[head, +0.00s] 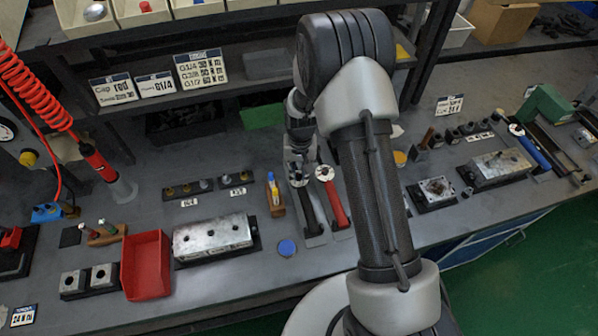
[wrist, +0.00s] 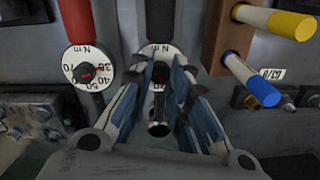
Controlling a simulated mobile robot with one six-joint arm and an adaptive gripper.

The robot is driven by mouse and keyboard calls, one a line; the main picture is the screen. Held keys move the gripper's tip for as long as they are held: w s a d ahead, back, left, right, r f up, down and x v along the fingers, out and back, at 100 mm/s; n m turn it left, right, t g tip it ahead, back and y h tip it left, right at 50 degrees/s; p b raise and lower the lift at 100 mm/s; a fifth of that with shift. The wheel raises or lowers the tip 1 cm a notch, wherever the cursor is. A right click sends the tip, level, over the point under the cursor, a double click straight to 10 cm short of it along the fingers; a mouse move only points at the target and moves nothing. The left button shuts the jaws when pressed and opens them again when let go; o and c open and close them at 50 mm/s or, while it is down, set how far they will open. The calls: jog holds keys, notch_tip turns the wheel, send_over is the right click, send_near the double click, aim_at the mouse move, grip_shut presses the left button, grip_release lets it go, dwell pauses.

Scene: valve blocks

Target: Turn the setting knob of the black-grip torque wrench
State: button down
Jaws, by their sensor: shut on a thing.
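The black-grip torque wrench (head: 311,212) lies on the bench, its grip toward the front edge. In the wrist view its black grip (wrist: 160,20) runs up from a white dial marked "N m" (wrist: 150,49). My gripper (head: 299,178) points down over the dial end. In the wrist view my gripper's (wrist: 161,74) blue-padded fingers are closed in on the small dark setting knob (wrist: 160,74) at the dial's centre. The fingers hide much of the dial, so its setting cannot be read. A dark cylinder with a shiny end shows between the fingers.
A red-grip torque wrench (head: 337,203) lies close beside it; its dial and knob (wrist: 87,72) are near my fingers. A wooden block (head: 276,208) with blue and yellow-handled tools stands on the other side. A metal valve block (head: 212,238) and red bin (head: 147,266) are farther left.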

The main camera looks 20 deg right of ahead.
aim_at(300, 176)
jog(key=shift+m, duration=0.5)
jog(key=c, duration=1.5)
grip_release()
jog(key=shift+o, duration=0.2)
notch_tip(300, 176, up, 12)
jog(key=shift+d, duration=0.1)
